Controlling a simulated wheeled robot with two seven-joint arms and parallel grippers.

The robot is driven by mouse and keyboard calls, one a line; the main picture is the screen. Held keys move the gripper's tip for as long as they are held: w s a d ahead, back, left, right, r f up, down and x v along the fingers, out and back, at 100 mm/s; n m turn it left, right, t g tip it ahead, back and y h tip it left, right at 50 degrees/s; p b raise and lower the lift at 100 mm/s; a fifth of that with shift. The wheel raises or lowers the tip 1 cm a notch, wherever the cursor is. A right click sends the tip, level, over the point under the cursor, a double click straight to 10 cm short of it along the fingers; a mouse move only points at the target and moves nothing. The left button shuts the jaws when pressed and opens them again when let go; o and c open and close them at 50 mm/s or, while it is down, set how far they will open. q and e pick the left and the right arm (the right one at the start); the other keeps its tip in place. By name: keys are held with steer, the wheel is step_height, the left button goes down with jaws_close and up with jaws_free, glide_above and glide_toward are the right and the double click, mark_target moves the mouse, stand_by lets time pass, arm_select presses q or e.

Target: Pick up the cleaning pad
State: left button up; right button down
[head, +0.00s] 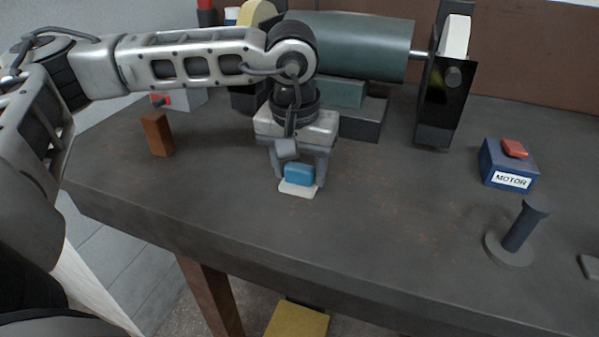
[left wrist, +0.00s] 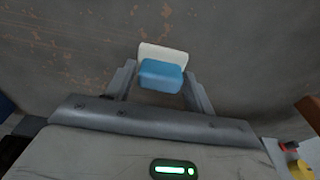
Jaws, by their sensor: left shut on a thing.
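The cleaning pad (head: 298,187) has a white base and a blue block on top. It is near the front middle of the dark bench. My left gripper (head: 299,178) points down over it, with its fingers on either side of the blue block, shut on it. In the left wrist view the pad (left wrist: 162,67) sits between the fingertips of the left gripper (left wrist: 160,80). I cannot tell whether its white base touches the bench top. My right gripper is not in view.
A large dark green cylinder machine (head: 350,45) stands behind my left arm. A brown block (head: 158,134) stands at the left. A blue motor box with a red button (head: 509,165) and a grey post (head: 522,228) are at the right. The bench's front edge is close to the pad.

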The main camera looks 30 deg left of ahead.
mark_target(303, 165)
arm_select(q)
steer(key=shift+r, duration=0.45)
steer(key=r, duration=0.3)
steer(key=shift+d, duration=0.2)
steer(key=s+d+r, duration=0.2)
steer(key=d+r, duration=0.2)
steer(key=d, duration=0.2)
steer(key=s+d+r, duration=0.3)
steer(key=d+r, duration=0.2)
steer(key=d, duration=0.1)
steer(key=shift+s+d+b, duration=0.25)
steer(key=shift+b, duration=0.1)
steer(key=shift+o, duration=0.4)
